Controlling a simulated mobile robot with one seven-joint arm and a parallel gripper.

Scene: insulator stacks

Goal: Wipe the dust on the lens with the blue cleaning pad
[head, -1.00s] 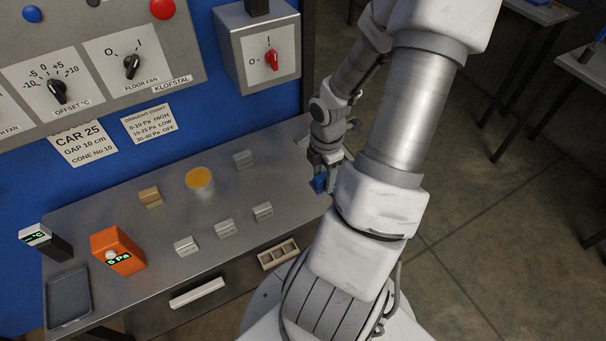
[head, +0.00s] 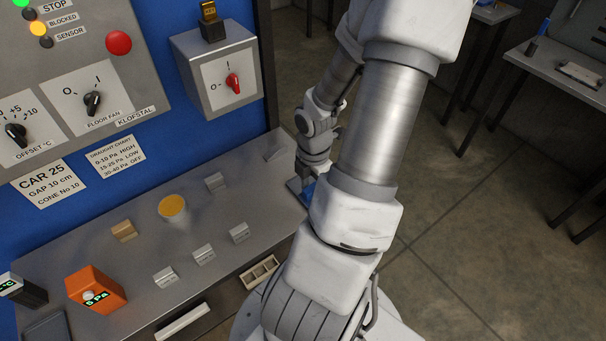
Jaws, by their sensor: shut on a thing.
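My gripper (head: 303,183) is at the right end of the grey bench in the head view, partly hidden behind my own arm. It is shut on the blue cleaning pad (head: 307,192), of which only a small part shows low beside the arm. I cannot tell whether the pad touches the bench. I cannot make out a lens or dust on it in this view.
The bench (head: 110,263) bears several small grey blocks, a tan block (head: 124,231), a cup with a yellow top (head: 172,207) and an orange meter (head: 95,290). A control panel (head: 90,70) with a lit amber "blocked" lamp (head: 38,28) and a switch box (head: 220,75) stand behind.

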